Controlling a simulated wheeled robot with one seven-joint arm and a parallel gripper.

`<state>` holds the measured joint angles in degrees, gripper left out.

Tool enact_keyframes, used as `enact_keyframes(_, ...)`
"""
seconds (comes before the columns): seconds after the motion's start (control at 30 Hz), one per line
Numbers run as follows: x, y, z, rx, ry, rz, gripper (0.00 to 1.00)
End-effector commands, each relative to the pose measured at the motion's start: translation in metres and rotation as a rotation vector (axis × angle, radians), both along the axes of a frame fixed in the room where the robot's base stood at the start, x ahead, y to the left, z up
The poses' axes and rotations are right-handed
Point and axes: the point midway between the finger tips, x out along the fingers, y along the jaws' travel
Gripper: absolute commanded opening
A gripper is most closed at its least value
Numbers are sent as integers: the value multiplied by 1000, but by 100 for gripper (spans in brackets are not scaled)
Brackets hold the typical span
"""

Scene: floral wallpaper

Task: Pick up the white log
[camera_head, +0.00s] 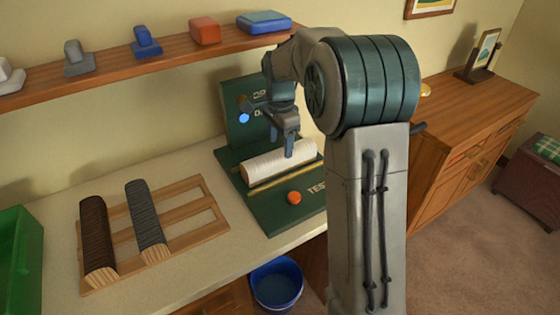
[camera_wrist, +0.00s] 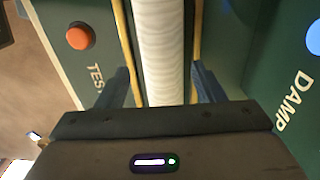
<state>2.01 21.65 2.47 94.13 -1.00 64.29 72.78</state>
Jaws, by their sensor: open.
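The white log (camera_head: 272,163) lies lengthwise on a dark green test stand (camera_head: 262,211) on the counter. My gripper (camera_head: 291,146) is above the log, near its right half, fingers pointing down. In the wrist view the white log (camera_wrist: 160,55) runs between my two open fingers, one on each side. My gripper (camera_wrist: 167,86) holds nothing. I cannot tell whether the fingers touch the log.
An orange button (camera_head: 294,198) is on the stand's front and a blue light (camera_head: 244,118) on its upright panel. A wooden rack (camera_head: 182,213) to the left holds a brown log (camera_head: 97,238) and a grey log (camera_head: 145,215), with free slots. A shelf (camera_head: 110,70) hangs above.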

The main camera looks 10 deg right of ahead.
Motion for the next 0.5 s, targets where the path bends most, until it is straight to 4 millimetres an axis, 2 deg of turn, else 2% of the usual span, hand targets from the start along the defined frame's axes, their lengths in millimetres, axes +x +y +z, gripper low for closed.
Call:
enact_keyframes(0.27, 0, 1, -23, 0, 1, 2, 62)
enact_keyframes(0.5, 2, 1, -58, 0, 3, 1, 62)
